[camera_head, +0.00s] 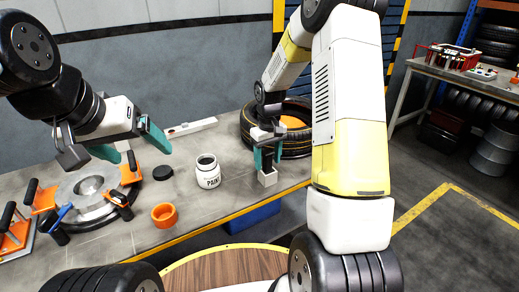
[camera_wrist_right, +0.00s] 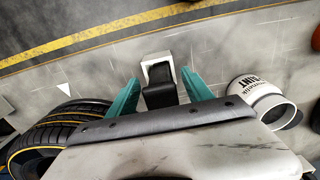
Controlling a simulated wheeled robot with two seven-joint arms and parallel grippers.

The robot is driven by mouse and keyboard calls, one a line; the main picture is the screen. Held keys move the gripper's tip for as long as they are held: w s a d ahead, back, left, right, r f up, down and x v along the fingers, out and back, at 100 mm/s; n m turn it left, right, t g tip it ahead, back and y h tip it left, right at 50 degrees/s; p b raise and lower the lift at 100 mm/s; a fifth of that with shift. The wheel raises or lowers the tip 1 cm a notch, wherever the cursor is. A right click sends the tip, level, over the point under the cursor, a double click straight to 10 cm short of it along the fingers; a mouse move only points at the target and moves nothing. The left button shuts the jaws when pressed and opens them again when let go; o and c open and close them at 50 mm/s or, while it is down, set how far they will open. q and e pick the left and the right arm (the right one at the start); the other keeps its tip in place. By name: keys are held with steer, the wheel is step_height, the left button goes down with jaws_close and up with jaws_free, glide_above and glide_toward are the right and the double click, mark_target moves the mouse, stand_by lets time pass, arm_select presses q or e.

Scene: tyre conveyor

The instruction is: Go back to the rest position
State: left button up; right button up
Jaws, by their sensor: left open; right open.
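My left gripper (camera_head: 130,146) is open, its teal fingers spread above the table near the metal disc fixture. Nothing shows between them. My right gripper (camera_head: 267,160) is open, pointing down over the table between the paint can and the tyre. A small whitish square holder with a dark part (camera_wrist_right: 160,92) lies between its fingers in the right wrist view; the holder also shows in the head view (camera_head: 268,179). The fingers appear apart from it; whether they touch cannot be told. The white paint can (camera_head: 208,177) stands upright to the left of the right gripper.
A tyre (camera_head: 297,147) lies behind my right gripper. An orange ring (camera_head: 164,215), a black puck (camera_head: 162,173) and the disc fixture (camera_head: 92,205) with orange clamps are on the table (camera_head: 205,215).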

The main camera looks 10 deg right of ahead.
step_height(320, 180, up, 8)
steer(key=shift+f, duration=0.1)
steer(key=s+r+m+t, duration=0.2)
steer(key=s+r+t, duration=0.1)
steer(key=s+r, duration=1)
steer(key=s+a+r+m+t+y, duration=0.1)
steer(key=s+a+r+t+y, duration=0.1)
steer(key=s, duration=0.9)
step_height(320, 180, up, 2)
steer(key=shift+r+t, duration=0.15)
steer(key=shift+t, duration=0.45)
